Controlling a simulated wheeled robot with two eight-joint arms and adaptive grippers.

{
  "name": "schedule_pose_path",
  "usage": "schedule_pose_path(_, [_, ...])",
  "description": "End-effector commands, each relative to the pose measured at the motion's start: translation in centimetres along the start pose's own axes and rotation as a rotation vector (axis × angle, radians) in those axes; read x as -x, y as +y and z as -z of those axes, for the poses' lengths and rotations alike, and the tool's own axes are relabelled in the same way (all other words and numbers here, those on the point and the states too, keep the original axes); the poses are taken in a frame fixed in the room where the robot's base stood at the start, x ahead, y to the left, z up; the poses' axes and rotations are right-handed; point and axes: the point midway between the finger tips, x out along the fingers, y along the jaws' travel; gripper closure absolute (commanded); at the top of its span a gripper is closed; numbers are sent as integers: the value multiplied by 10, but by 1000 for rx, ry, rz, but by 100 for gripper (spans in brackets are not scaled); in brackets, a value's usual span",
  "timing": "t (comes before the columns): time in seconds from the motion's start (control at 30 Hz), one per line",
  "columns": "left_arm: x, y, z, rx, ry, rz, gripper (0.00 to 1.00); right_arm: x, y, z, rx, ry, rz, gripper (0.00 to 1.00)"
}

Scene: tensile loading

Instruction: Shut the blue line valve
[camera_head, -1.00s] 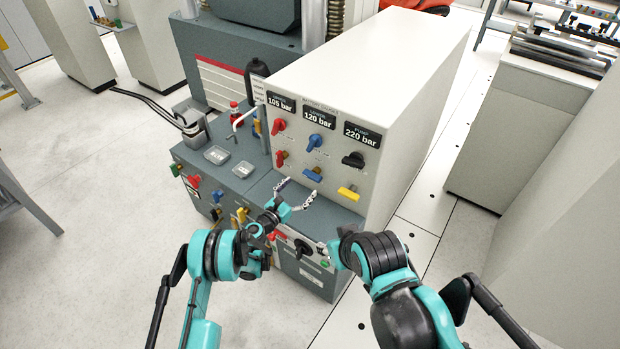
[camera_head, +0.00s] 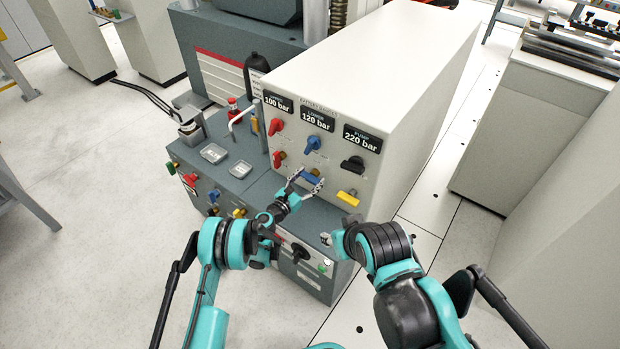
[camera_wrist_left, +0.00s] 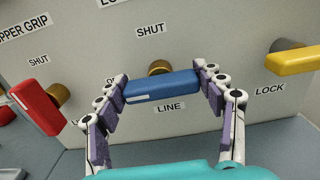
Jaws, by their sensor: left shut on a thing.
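The blue line valve handle (camera_head: 311,178) is on the lower row of the white panel's front. In the left wrist view the blue handle (camera_wrist_left: 160,87) lies nearly level on a brass stem, between a SHUT label above and a LINE label below. My left gripper (camera_head: 306,183) is shut on the handle, with one finger (camera_wrist_left: 160,92) at each end of it. My right gripper (camera_head: 340,241) is low in front of the cabinet, apart from the valves; its fingers are too unclear to judge.
A red valve handle (camera_wrist_left: 41,108) is left of the blue one, and a yellow handle (camera_wrist_left: 293,60) is to its right. Above are a red knob (camera_head: 276,126), a blue knob (camera_head: 312,144) and a black knob (camera_head: 353,163). A grey ledge (camera_head: 262,190) lies below the panel.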

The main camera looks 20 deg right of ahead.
Motion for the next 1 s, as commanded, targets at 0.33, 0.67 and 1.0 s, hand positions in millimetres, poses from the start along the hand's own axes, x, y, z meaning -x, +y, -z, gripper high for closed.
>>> schedule_pose_path(0.33, [0, 0, 0, -25, 0, -1, 60, 0, 0, 0, 0, 0, 0, 60])
schedule_pose_path(0.67, [-1, -1, -1, -216, 1, -2, 60, 0, 0, 0, 0, 0, 0, 60])
schedule_pose_path(1.0, [-1, -2, 0, -535, 1, -1, 60, 0, 0, 0, 0, 0, 0, 60])
